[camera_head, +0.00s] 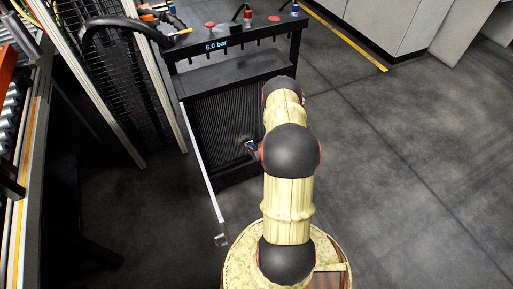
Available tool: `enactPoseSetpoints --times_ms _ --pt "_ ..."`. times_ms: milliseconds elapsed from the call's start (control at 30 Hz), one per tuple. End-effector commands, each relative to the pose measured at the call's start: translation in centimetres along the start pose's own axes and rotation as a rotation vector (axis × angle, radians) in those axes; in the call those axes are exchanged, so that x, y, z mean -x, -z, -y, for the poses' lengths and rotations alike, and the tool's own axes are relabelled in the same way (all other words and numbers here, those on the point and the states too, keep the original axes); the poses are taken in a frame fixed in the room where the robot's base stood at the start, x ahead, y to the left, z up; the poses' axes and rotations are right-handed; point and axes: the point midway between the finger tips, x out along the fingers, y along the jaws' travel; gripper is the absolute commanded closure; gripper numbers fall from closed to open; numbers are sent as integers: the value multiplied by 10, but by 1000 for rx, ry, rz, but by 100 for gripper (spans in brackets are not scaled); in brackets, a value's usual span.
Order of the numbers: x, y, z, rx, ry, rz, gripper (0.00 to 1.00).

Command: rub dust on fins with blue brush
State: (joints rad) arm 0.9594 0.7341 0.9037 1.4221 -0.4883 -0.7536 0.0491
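The fins (215,125) are the dark ribbed front panel of a black cabinet in the middle of the head view. A pale dusty patch (243,138) shows on their right part. A small blue and pale piece, perhaps the blue brush (249,145), is at the end of my gripper (254,151), close in front of the fins. I cannot tell whether it touches them. My arm hides most of the gripper and the right edge of the panel. The fingers are too small and covered to read.
The cabinet top carries a "6.0 bar" display (216,45) and several coloured-handled tools on a rack (240,32). A thick black hose (125,25) loops at its left. A roller conveyor (12,115) runs along the left edge. The floor at right is clear.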

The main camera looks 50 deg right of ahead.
Motion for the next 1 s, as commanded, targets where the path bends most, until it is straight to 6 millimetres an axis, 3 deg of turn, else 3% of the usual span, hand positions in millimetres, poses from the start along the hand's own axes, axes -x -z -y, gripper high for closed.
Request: enactPoseSetpoints --times_ms 1000 --pt "-2 3 61 1 0 -3 100"
